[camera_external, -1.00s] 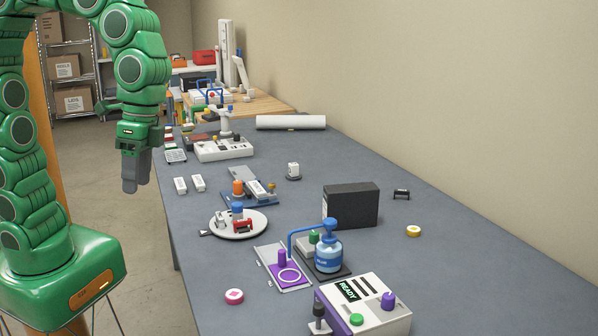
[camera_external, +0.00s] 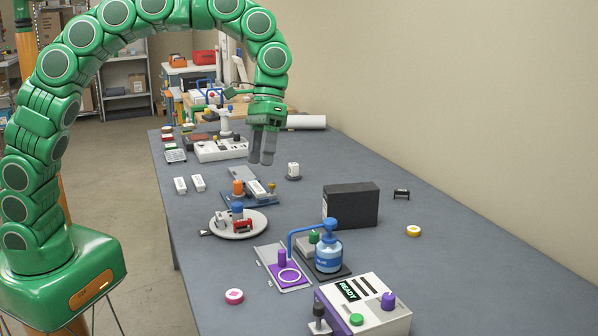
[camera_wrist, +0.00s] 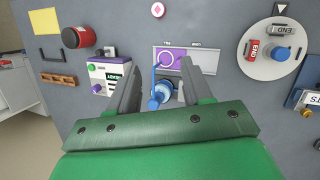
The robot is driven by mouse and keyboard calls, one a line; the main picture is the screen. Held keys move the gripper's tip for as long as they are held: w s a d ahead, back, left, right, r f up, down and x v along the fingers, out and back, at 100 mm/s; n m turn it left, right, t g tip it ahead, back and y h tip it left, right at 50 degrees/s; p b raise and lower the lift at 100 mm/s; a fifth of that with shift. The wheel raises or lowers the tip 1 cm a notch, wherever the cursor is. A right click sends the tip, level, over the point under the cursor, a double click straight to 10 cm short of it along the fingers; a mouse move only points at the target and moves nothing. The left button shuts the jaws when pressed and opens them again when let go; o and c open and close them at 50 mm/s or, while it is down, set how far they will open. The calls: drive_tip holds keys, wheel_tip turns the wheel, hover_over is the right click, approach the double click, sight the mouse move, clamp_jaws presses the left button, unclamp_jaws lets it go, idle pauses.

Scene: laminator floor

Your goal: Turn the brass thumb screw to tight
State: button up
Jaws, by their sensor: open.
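A small brass thumb screw (camera_external: 271,185) appears at the right end of a blue fixture (camera_external: 262,201). The fixture also carries an orange knob (camera_external: 238,187) and a white block (camera_external: 257,189). In the wrist view a brass knob (camera_wrist: 307,113), seemingly the same screw, lies at the right edge beside the blue fixture (camera_wrist: 302,98). Whether it is tight cannot be told. My gripper (camera_external: 262,161) is open and empty, pointing down above the bench near the fixture, apart from the screw. In the wrist view my gripper (camera_wrist: 158,64) has its fingers spread, with the screw outside them.
A round plate (camera_external: 257,226) with small parts, a purple-marked plate (camera_external: 292,285), a blue pump bottle (camera_external: 328,253) and a black box (camera_external: 350,206) stand on the grey bench. A white device (camera_external: 222,150) is behind. The bench's right side is mostly clear.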

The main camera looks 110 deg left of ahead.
drive_tip(key=a+f+n, duration=0.2)
drive_tip(key=a+f, duration=0.1)
drive_tip(key=a, duration=0.6)
drive_tip(key=n+t, duration=0.2)
drive_tip(key=n, duration=0.8)
approach(272, 184)
drive_tip(key=shift+x, duration=3.9)
drive_tip(key=shift+a, duration=0.1)
drive_tip(key=shift+g, duration=0.3)
clamp_jaws()
